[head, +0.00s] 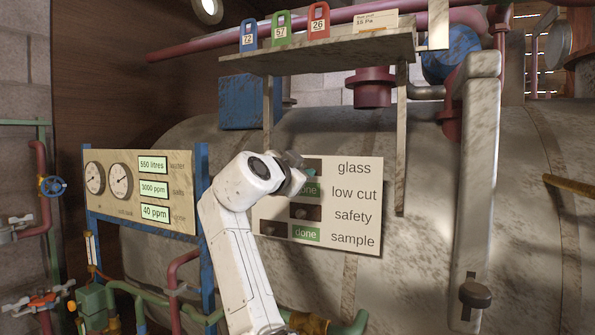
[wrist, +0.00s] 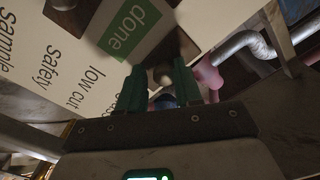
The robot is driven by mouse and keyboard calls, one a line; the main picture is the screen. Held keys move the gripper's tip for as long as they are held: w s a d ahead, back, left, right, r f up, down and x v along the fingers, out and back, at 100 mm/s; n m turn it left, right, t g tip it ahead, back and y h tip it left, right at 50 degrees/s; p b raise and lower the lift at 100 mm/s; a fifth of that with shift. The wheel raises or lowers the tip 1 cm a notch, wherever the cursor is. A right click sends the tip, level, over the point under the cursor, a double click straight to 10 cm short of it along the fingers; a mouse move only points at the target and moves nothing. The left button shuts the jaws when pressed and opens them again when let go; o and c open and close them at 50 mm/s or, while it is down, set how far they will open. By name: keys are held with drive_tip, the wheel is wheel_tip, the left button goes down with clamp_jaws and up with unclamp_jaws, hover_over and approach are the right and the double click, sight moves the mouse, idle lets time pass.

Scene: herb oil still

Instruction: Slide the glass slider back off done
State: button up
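The white slider panel (head: 360,200) has rows marked glass, low cut, safety and sample. My gripper (head: 297,182) is at the glass row's left end and hides its slider in the head view. The dark right part of the glass slot (head: 313,165) shows no green there. The wrist view shows my gripper (wrist: 160,85) with its green fingers apart. A small knob-like shape (wrist: 162,75) lies between the fingertips; contact is unclear. The low cut row's green "done" label (wrist: 130,30) is beside them. The sample row also shows "done" (head: 306,233).
A gauge board (head: 140,190) stands left of my arm. A shelf (head: 320,52) with blue, green and red tags is above the panel. A pale upright beam with a dark knob (head: 475,293) stands to the right. Pipes run low at left.

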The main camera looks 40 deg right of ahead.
drive_tip(key=shift+o, duration=1.3)
drive_tip(key=b+v, duration=0.3)
drive_tip(key=v, duration=0.7)
drive_tip(key=shift+a, duration=0.35)
drive_tip(key=shift+s, duration=0.1)
